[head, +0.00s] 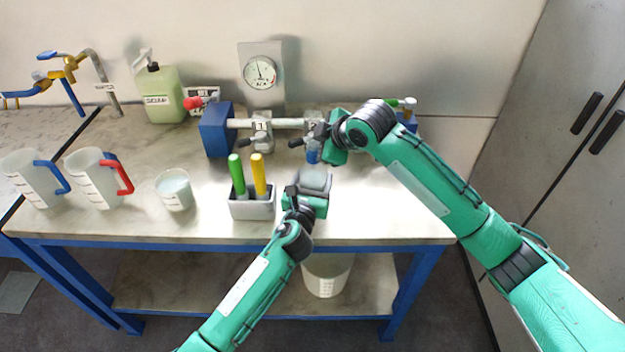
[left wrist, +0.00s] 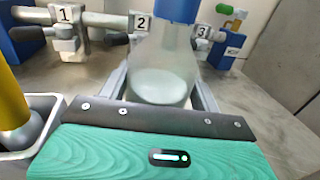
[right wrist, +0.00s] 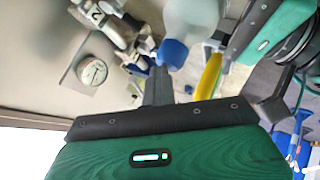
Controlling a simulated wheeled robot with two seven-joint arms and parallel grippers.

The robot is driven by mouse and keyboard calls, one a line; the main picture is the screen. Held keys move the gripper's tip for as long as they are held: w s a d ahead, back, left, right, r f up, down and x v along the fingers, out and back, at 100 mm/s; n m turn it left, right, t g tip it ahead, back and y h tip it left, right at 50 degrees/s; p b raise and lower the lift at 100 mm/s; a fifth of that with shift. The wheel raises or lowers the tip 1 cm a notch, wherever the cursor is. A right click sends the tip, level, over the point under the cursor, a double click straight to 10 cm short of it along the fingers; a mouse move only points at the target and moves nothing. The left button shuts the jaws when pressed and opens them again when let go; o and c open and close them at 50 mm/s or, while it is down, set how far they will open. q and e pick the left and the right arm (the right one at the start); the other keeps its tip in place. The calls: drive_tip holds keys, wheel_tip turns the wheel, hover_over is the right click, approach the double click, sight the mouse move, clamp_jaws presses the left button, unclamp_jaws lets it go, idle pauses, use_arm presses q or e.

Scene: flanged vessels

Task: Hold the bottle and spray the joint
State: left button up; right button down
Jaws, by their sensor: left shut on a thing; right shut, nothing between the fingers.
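A clear bottle (head: 315,180) with a blue cap (head: 313,155) stands upright between the fingers of my left gripper (head: 308,192), in front of the pipe. In the left wrist view the bottle (left wrist: 162,72) has a finger on each side. My right gripper (head: 328,145) is shut and empty, close by the cap; in the right wrist view its fingers (right wrist: 158,88) are together near the blue cap (right wrist: 172,52). I cannot tell whether they touch it. The pipe (head: 280,123) has joints labelled 1 (left wrist: 65,15), 2 (left wrist: 141,22) and 3 (left wrist: 203,33). My right arm partly hides its right end in the head view.
A grey holder (head: 252,209) with green and yellow handled tools stands just left of my left gripper. A beaker (head: 174,190), two jugs (head: 97,180) and a green canister (head: 162,95) are farther left. A gauge (head: 261,73) rises behind the pipe. The front right bench (head: 400,215) is clear.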

drive_tip(key=shift+w+d+r, duration=0.1)
drive_tip(key=shift+d+r, duration=0.05)
drive_tip(key=shift+r, duration=0.6)
drive_tip(key=shift+d+r, duration=0.1)
drive_tip(key=shift+r, duration=0.6)
drive_tip(key=shift+a+r, duration=0.1)
drive_tip(key=shift+r, duration=0.25)
drive_tip(key=shift+r, duration=0.1)
idle(1.1)
